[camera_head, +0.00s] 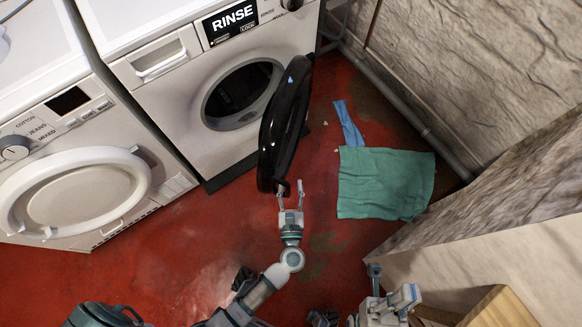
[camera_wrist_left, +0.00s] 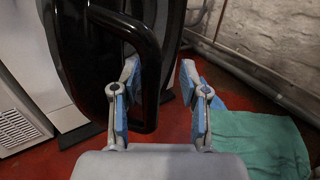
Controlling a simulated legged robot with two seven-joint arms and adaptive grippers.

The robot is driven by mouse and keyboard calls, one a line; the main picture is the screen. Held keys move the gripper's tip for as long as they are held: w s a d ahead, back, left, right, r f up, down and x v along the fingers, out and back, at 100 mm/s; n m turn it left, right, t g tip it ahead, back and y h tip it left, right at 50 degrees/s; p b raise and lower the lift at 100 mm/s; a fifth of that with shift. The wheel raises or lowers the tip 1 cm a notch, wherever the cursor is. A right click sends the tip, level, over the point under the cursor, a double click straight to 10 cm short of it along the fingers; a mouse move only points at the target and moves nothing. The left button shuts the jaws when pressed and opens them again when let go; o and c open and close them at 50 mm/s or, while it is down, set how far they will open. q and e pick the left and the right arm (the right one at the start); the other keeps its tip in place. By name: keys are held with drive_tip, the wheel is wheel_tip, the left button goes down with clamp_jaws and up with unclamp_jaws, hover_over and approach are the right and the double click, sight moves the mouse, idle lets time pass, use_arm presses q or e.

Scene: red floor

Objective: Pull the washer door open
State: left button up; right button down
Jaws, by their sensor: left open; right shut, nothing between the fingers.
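The washer (camera_head: 180,85) with the RINSE display stands at the upper middle of the head view. Its black door (camera_head: 284,122) is swung out to the right, and the round drum opening (camera_head: 240,92) shows. In the left wrist view the door (camera_wrist_left: 68,50) fills the left, with its black loop handle (camera_wrist_left: 150,58). My left gripper (camera_head: 291,188) is open at the door's lower end; in the wrist view one finger overlaps the handle loop and the other is right of it (camera_wrist_left: 160,75). I cannot tell whether it touches. My right gripper (camera_head: 402,298) is shut and empty at the bottom right.
A second washer (camera_head: 75,190) with a closed white door stands at the left. A green cloth (camera_head: 385,183) and a blue cloth (camera_head: 348,124) lie on the red floor right of the door. A pipe and stone wall bound the right. A wooden box (camera_head: 498,308) is at the lower right.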

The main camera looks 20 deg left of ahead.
use_arm(q)
drive_tip(key=v, duration=0.7)
drive_tip(key=shift+s, duration=0.2)
